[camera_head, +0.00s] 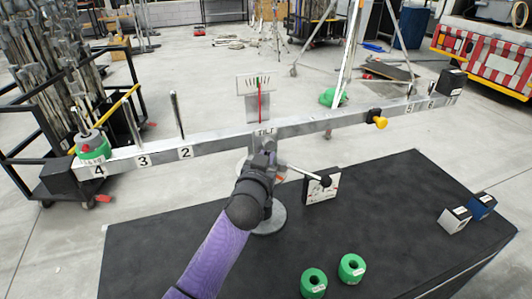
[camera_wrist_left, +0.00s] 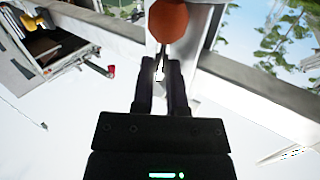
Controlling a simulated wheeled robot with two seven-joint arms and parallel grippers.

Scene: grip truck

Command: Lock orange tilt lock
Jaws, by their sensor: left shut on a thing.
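The orange tilt lock (camera_wrist_left: 172,20) shows as a round orange knob just past my left fingertips in the left wrist view. My left gripper (camera_wrist_left: 161,65) is nearly closed, with a thin part of the lock between its fingertips. In the head view my left gripper (camera_head: 266,146) is at the middle of the balance beam (camera_head: 225,142), just below the TILT label (camera_head: 264,131), and it hides the lock there. The beam slopes, with its left end lower. My right gripper is not in view.
A black-topped table (camera_head: 155,250) carries two green weights (camera_head: 351,267) and two small blocks (camera_head: 454,219). A green weight (camera_head: 92,147) sits at the beam's left end. A lever with a black ball (camera_head: 325,181) and a yellow knob (camera_head: 378,120) are to the right of my gripper.

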